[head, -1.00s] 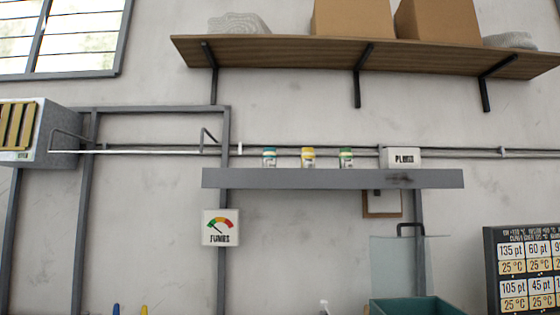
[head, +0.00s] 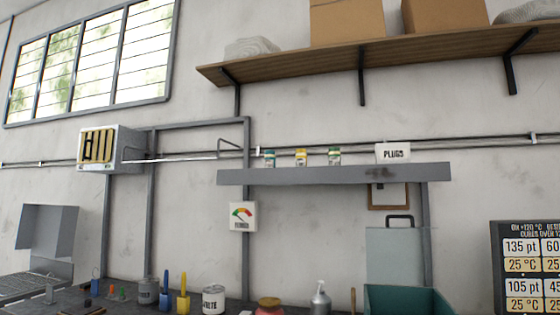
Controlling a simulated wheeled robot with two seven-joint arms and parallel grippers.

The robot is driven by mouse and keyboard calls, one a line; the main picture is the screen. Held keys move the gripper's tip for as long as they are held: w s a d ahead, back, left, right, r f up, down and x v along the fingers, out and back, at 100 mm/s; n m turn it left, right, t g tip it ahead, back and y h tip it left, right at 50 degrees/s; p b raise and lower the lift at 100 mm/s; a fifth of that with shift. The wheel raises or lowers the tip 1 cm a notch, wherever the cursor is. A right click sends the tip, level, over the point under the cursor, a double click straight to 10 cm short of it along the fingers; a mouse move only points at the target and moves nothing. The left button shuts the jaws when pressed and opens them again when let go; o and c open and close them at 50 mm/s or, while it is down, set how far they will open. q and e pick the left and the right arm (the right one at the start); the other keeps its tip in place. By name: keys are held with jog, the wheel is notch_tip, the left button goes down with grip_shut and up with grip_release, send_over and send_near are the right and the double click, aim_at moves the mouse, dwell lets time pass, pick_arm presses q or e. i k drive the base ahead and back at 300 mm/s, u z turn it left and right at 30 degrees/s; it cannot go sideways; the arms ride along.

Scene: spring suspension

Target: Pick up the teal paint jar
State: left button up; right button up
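Three small jars stand upright in a row on the grey metal shelf (head: 320,175) on the wall. The left jar (head: 269,159) has a teal band and looks like the teal paint jar. The middle jar (head: 301,158) is yellow and the right jar (head: 334,157) is green. The jars are apart from each other, small in the picture, and their labels cannot be read. Neither of my grippers is in the head view.
A white PLUGS box (head: 393,153) stands on the same shelf, right of the jars. Below, a workbench holds a blue bottle (head: 165,297), a yellow bottle (head: 183,299), a white can (head: 213,299), a spray bottle (head: 320,299) and a teal bin (head: 407,299). A wooden shelf (head: 380,58) hangs above.

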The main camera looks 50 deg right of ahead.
aim_at(270, 156)
jog(key=z, duration=1.45)
